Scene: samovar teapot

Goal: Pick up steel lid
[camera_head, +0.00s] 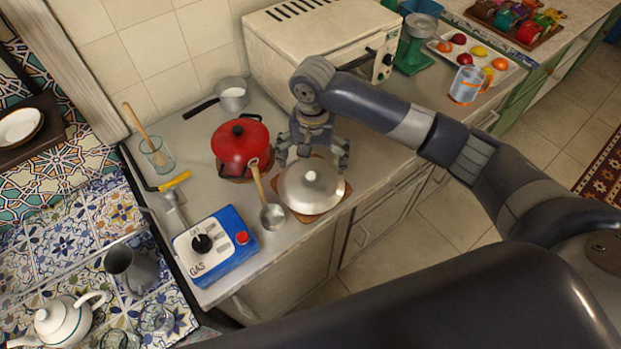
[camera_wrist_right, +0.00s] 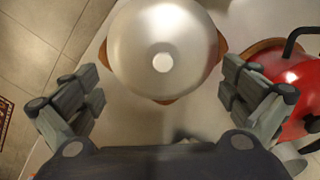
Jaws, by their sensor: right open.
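The steel lid (camera_head: 311,184) is a shiny dome with a small pale knob. It rests over a brown wooden board on the counter, right of the red pot. In the right wrist view the lid (camera_wrist_right: 163,48) fills the upper middle, its knob facing the camera. My right gripper (camera_head: 312,157) is open and empty above the lid's far edge. In the wrist view its fingers (camera_wrist_right: 163,92) are spread wide on either side, below the lid's middle; no contact shows. My left gripper is not in view.
A red pot (camera_head: 240,143) stands just left of my right gripper. A ladle (camera_head: 271,214) lies beside the lid. A blue gas box (camera_head: 215,244) is at the front left. A cream oven (camera_head: 318,52) stands behind. Counter space in front of the lid is narrow.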

